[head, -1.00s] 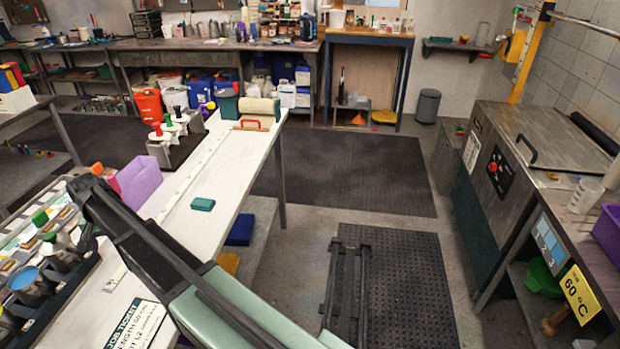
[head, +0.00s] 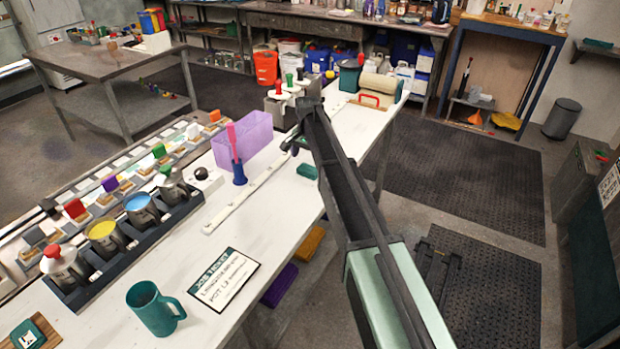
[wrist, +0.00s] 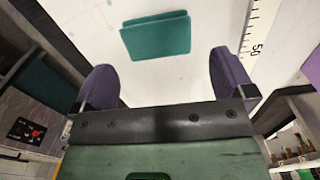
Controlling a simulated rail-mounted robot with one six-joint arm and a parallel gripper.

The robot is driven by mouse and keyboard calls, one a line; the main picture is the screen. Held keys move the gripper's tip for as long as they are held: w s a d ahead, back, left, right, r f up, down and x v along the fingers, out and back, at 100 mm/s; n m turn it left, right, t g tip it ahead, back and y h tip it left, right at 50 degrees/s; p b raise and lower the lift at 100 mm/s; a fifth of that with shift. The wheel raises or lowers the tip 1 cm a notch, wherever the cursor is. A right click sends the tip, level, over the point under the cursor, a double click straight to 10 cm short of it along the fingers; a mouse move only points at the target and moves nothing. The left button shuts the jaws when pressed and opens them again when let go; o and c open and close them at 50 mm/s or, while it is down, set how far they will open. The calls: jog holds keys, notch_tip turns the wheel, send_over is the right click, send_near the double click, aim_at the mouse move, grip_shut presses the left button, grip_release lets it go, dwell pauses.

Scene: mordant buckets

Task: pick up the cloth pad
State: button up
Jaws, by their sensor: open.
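The cloth pad is a small teal rectangle (head: 308,171) lying flat on the white table (head: 262,222), right beside the arm in the head view. In the wrist view the pad (wrist: 156,36) lies beyond the fingertips, near the top of the picture, a little left of the middle. My gripper (wrist: 165,80) has its two purple fingers spread wide with nothing between them. The pad lies ahead of the gap between them, apart from both fingers. In the head view the gripper itself is hard to make out behind the arm.
A white ruler strip (head: 243,203) runs along the table; its scale also shows in the wrist view (wrist: 256,40). A purple bin (head: 257,138), a teal mug (head: 154,309), a job ticket (head: 223,281) and a rack of pots (head: 103,240) stand to the left.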

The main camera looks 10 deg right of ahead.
aim_at(309, 168)
notch_tip(309, 168, down, 5)
jog(key=b, duration=0.5)
jog(key=shift+d+f, duration=0.1)
jog(key=shift+f, duration=0.05)
jog(key=shift+r, duration=0.2)
jog(key=shift+c, duration=0.3)
jog(key=c, duration=0.7)
jog(key=shift+r, duration=0.1)
notch_tip(309, 168, up, 20)
jog(key=p, duration=2)
